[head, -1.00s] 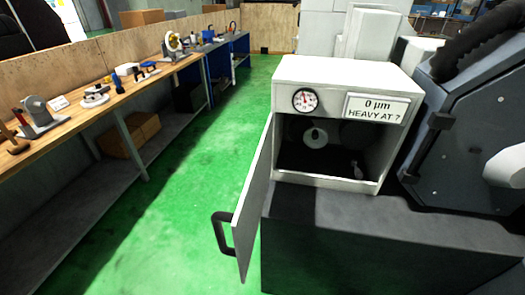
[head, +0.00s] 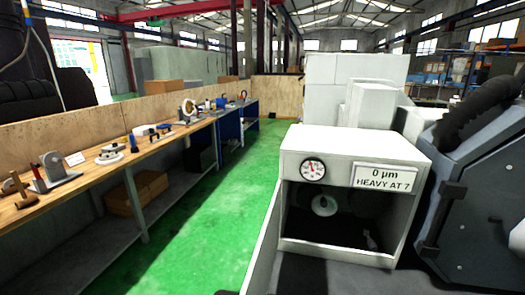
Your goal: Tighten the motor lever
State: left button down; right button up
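A white machine cabinet (head: 352,148) stands right of centre in the head view, with its front open. Inside it is dark, with a pale round wheel-like part (head: 325,205) and a small light lever-like part (head: 370,239) low on the right. I cannot tell for sure whether that part is the motor lever. The open door (head: 262,250) hangs at the cabinet's left side, cut off by the lower edge. A dial gauge (head: 313,169) and a sign (head: 386,179) reading "0 µm HEAVY AT 7" are on the cabinet's upper front. Neither of my grippers is in view.
A long wooden workbench (head: 75,184) with several tools runs along the left, with boxes (head: 137,190) below it. The green floor (head: 232,203) between bench and machine is clear. A large dark machine part (head: 480,190) stands close to the cabinet's right.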

aim_at(372, 245)
jog(key=i+l+z, duration=0.15)
jog(key=z, duration=0.2)
jog(key=i+l+z, duration=0.1)
jog(key=z, duration=0.25)
jog(key=i+l+z, duration=0.1)
jog(key=z, duration=0.25)
jog(key=i+j, duration=0.05)
jog(key=i, duration=0.05)
